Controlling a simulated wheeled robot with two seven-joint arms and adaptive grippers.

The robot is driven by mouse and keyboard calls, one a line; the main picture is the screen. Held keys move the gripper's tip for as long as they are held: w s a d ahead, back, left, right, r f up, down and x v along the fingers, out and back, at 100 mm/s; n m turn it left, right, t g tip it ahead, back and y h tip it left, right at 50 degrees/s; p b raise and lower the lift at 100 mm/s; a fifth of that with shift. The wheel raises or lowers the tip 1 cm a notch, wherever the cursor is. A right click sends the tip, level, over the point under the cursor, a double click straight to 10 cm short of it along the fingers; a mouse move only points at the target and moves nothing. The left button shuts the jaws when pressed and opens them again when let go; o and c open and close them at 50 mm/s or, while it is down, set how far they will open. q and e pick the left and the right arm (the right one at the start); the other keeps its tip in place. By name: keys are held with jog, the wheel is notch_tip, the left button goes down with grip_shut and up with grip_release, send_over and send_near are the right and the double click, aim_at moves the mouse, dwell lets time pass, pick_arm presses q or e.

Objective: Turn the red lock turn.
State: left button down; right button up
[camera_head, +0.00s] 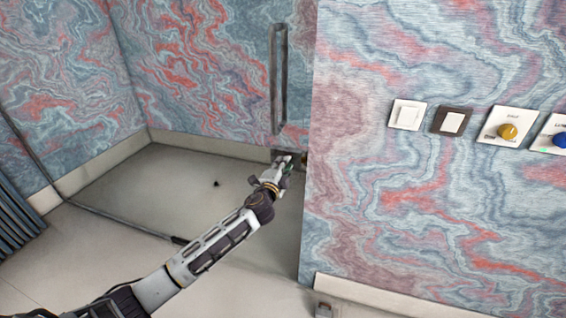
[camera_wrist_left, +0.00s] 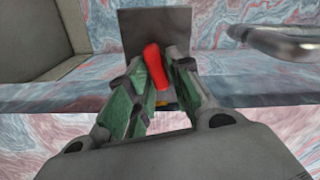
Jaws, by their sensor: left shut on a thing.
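The red lock turn (camera_wrist_left: 155,66) shows in the left wrist view as a small red lever, leaning slightly, in front of a dark grey plate (camera_wrist_left: 154,25). My left gripper (camera_wrist_left: 160,84) is shut on it, with a green-padded finger on each side. In the head view, my left gripper (camera_head: 284,164) reaches to the lower edge of the patterned panel, under the long handle. There the gripper hides the red lock turn. My right gripper is in neither view.
A long metal handle (camera_head: 278,80) is on the panel just above my left gripper; it also shows at the right of the wrist view (camera_wrist_left: 285,42). A patterned wall (camera_head: 420,210) stands close on the right, with switches and a yellow knob (camera_head: 508,131).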

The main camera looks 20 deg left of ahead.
pick_arm(q)
jog(key=shift+d+f+m+p, duration=0.15)
jog(key=shift+m+p, duration=0.5)
jog(key=shift+m, duration=0.95)
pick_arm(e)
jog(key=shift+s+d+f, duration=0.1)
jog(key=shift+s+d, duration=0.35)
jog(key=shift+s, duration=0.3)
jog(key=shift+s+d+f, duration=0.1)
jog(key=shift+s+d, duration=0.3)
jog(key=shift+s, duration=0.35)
pick_arm(q)
jog(key=c, duration=1.4)
grip_release()
jog(key=shift+c, duration=0.2)
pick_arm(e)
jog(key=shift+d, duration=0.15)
pick_arm(q)
jog(key=shift+s, duration=0.1)
jog(key=s, duration=1.2)
jog(key=shift+a, duration=0.25)
